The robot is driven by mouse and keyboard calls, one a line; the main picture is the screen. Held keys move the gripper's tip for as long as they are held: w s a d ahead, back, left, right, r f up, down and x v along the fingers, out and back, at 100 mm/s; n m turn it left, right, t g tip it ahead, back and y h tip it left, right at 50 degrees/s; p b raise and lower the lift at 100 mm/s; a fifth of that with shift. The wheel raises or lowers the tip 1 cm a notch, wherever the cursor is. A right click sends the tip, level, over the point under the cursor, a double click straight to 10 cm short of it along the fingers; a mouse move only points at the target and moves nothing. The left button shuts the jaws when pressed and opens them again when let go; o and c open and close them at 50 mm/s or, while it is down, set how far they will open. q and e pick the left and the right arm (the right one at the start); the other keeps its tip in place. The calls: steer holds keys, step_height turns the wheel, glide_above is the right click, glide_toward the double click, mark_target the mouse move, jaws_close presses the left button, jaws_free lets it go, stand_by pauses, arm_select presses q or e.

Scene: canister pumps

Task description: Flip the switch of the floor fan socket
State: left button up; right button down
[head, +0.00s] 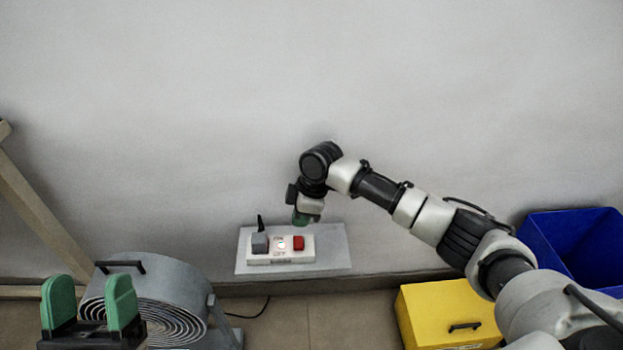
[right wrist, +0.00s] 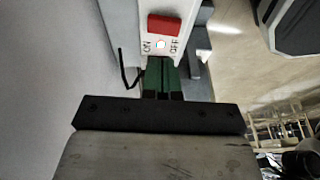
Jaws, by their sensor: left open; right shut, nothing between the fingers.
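The white socket (head: 280,257) sits on a grey panel (head: 333,245) at the wall. It has a red switch (head: 298,243) at its right, ON and OFF labels and a small light. A grey plug (head: 260,243) with a black cable sits in its left end. My right gripper (head: 306,217) is shut, its green fingers just above the switch in the head view. In the right wrist view the shut fingers (right wrist: 162,75) point at the socket beside the labels, near the red switch (right wrist: 164,25); contact cannot be told. My left gripper (head: 90,302) is open and empty at the lower left.
The grey floor fan (head: 160,287) stands at the lower left, partly behind my left gripper. A wooden frame (head: 35,205) leans at the far left. The wall above is clear.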

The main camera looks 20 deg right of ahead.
arm_select(q)
steer(key=w+f+g+y+p, duration=0.3)
steer(key=w+f+g, duration=0.1)
steer(key=f+g, duration=0.4)
steer(key=shift+a+g, duration=0.3)
arm_select(e)
steer(key=v, duration=0.8)
steer(key=shift+w+r, duration=0.25)
steer(key=shift+w, duration=0.1)
arm_select(q)
steer(key=shift+f, duration=0.1)
arm_select(e)
steer(key=shift+d, duration=0.1)
